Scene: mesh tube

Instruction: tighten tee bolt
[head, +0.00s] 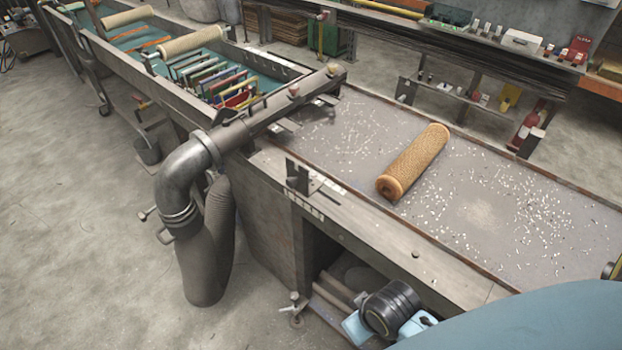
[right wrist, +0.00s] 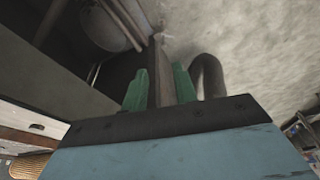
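Another tee-shaped handle (head: 293,301) is low by the bench's front corner. My right gripper (right wrist: 160,88) shows in the right wrist view, with two green fingers above a black band and blue body. An upright brownish bar (right wrist: 160,70) shows between the fingers; I cannot tell whether they touch it. A bent grey bar (right wrist: 207,75) stands just right of the right finger. My left gripper is not in view.
A tan mesh tube (head: 414,162) lies on the speckled bench top (head: 480,215). A grey hose (head: 205,250) hangs below the elbow. The bench's front wall (head: 262,225) stands beside the open under-bench space. Concrete floor (head: 70,220) is free at left.

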